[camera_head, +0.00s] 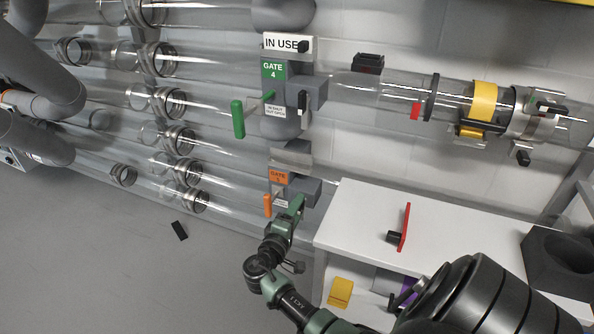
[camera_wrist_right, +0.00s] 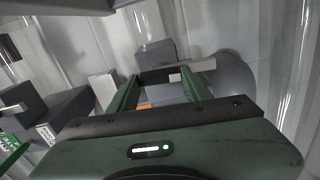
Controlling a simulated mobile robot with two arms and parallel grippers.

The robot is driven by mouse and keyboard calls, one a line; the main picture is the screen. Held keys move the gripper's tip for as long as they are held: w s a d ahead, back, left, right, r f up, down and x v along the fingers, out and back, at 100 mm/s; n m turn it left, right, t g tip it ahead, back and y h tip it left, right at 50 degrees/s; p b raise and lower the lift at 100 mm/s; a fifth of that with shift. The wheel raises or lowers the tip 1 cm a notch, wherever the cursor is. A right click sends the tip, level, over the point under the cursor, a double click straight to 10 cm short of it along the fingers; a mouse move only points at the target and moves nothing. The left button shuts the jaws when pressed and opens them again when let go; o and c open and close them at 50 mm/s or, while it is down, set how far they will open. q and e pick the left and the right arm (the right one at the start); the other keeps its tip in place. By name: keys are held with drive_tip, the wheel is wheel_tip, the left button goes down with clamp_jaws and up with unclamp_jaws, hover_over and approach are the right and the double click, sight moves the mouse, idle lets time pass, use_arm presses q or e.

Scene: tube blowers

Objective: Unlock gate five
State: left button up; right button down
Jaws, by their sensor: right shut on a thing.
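Gate five has an orange label (camera_head: 278,176) and an orange handle (camera_head: 267,205) hanging below it, with a grey block (camera_head: 305,190) to its right. My right gripper (camera_head: 297,206) is at the lower front of this gate, beside the orange handle. In the right wrist view its two green fingers (camera_wrist_right: 160,84) stand on either side of a small dark piece (camera_wrist_right: 158,76) at the gate, and are shut on it. A bit of orange shows between the fingers. The fingers partly hide the gate's lower part. My left gripper is not in view.
Gate four (camera_head: 274,69) has a green handle (camera_head: 238,119) above gate five, under an "IN USE" sign (camera_head: 287,44). Clear tubes run left and right. A white cabinet (camera_head: 360,215) stands close on the right, with a red-and-black part (camera_head: 405,228) on top.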

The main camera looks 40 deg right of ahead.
drive_tip(key=shift+r+n, duration=0.1)
drive_tip(key=shift+n, duration=0.5)
drive_tip(key=c, duration=0.6)
unclamp_jaws()
drive_tip(key=shift+c, duration=0.2)
drive_tip(key=p+v, duration=0.1)
drive_tip(key=v, duration=0.6)
drive_tip(key=shift+a, duration=0.4)
drive_tip(key=shift+s, duration=0.1)
